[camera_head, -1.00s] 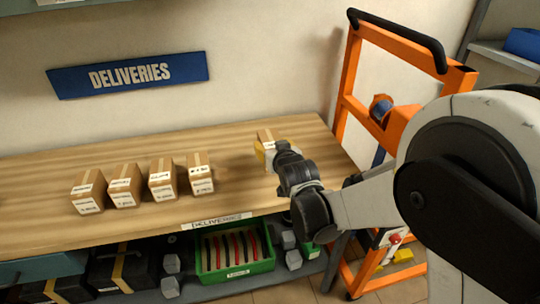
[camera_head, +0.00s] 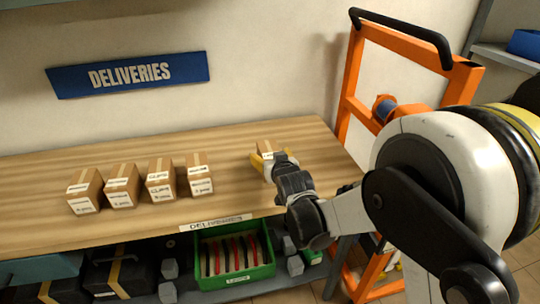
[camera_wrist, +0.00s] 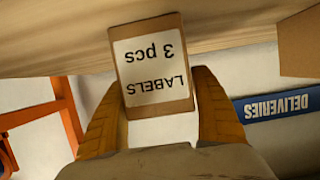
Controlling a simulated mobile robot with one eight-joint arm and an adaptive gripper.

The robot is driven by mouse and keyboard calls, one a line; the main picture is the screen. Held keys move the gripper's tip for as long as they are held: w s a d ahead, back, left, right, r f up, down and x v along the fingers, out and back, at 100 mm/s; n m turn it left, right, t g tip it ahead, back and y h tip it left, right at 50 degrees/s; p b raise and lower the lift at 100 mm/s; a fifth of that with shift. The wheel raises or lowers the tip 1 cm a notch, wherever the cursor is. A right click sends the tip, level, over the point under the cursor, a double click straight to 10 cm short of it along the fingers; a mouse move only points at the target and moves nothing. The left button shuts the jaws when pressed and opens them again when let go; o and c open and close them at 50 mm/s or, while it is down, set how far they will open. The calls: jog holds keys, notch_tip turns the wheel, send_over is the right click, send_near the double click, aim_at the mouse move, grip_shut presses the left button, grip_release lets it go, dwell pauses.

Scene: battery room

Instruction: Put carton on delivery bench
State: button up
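A small brown carton (camera_wrist: 153,62) with a white label reading "LABELS 3 pcs" sits between my gripper's yellow fingers in the wrist view, which shows it upside down. My gripper (camera_wrist: 160,85) is shut on its sides, with no clear gap showing. In the head view the carton (camera_head: 265,146) is at the right part of the wooden delivery bench (camera_head: 228,185), partly hidden by my gripper (camera_head: 264,163). It is upright, at or very close to the bench top; whether it touches cannot be told.
Several similar cartons (camera_head: 160,180) stand in a row to the left on the bench. A blue DELIVERIES sign (camera_head: 128,74) hangs on the wall. A green crate (camera_head: 235,280) is on the shelf below. An orange trolley frame (camera_head: 355,75) stands at the right. Bench between row and gripper is clear.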

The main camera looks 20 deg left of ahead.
jog(key=shift+s+d+r, duration=0.15)
jog(key=shift+s+r, duration=0.1)
jog(key=shift+r, duration=0.1)
jog(key=p+v, duration=0.5)
jog(key=v, duration=0.6)
jog(key=s+d+r+m+g+h, duration=0.1)
jog(key=s+d+r+m+h, duration=0.15)
jog(key=d, duration=0.75)
jog(key=s+d+r+m+h, duration=0.15)
jog(key=d+r, duration=0.25)
jog(key=d, duration=0.5)
jog(key=s+d+m+g+h, duration=0.2)
jog(key=s+d+g+h, duration=0.1)
jog(key=s+d, duration=1.3)
jog(key=shift+s+g, duration=0.5)
jog(key=shift+s, duration=0.05)
jog(key=shift+d+f, duration=0.1)
jog(key=shift+f, duration=0.05)
